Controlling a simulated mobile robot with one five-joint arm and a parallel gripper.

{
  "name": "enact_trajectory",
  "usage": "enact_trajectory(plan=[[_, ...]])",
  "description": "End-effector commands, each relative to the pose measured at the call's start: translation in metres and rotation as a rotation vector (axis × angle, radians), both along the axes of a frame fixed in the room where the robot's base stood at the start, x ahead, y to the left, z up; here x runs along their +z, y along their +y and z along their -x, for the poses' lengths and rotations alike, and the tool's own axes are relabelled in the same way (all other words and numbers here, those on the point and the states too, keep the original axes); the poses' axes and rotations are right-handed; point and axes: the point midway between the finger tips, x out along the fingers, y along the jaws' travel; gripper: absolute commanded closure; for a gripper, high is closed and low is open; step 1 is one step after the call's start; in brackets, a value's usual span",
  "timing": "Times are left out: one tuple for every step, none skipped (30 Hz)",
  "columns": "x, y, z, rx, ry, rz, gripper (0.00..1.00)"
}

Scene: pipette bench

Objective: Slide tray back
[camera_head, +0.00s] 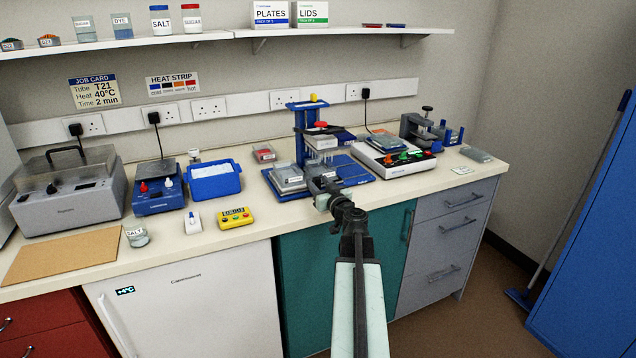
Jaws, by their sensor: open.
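The blue pipette stand (301,130) rises from a blue base on the bench, with a red-topped head over its middle. A blue tray (290,193) reaches out at the stand's front left and bears a pale, clear-looking plate (288,175). My gripper (322,188) is at the front of the stand, just right of the plate. It is open, its jaws are small in this view, and I cannot tell whether they touch the tray. My wrist hides part of the base and the tray's right side.
A white device with coloured knobs (395,163) stands right of the stand. A yellow timer (236,217), a blue tub (214,185) and a small red-topped box (264,154) are to the left.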

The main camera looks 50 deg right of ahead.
Motion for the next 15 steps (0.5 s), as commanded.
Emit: enact_trajectory(plan=[[-0.0001,-0.0051,-0.0092,0.0,0.0,0.0,0.58],[-0.0001,-0.006,-0.0121,0.0,0.0,0.0,0.58],[-0.0001,-0.0067,-0.0149,0.0,0.0,0.0,0.58],[-0.0001,-0.0069,-0.016,0.0,0.0,0.0,0.58],[-0.0001,-0.0069,-0.0164,0.0,0.0,0.0,0.58],[-0.0001,-0.0067,-0.0163,-0.001,0.0,0.0,0.58],[-0.0001,-0.0065,-0.016,-0.001,0.0,0.0,0.58],[-0.0002,-0.0064,-0.0157,-0.001,0.0,0.0,0.58],[-0.0002,-0.0063,-0.0155,-0.001,0.0,0.0,0.58],[-0.0002,-0.0064,-0.0154,-0.001,0.0,0.0,0.58],[-0.0002,-0.0064,-0.0153,-0.001,0.0,0.0,0.64],[-0.0002,-0.0065,-0.0152,-0.001,0.0,0.0,0.75],[-0.0002,-0.0065,-0.0152,-0.001,0.0,0.0,0.83],[-0.0002,-0.0066,-0.0151,-0.001,0.0,0.0,0.92],[-0.0002,-0.0066,-0.015,-0.001,0.0,0.0,1.0]])
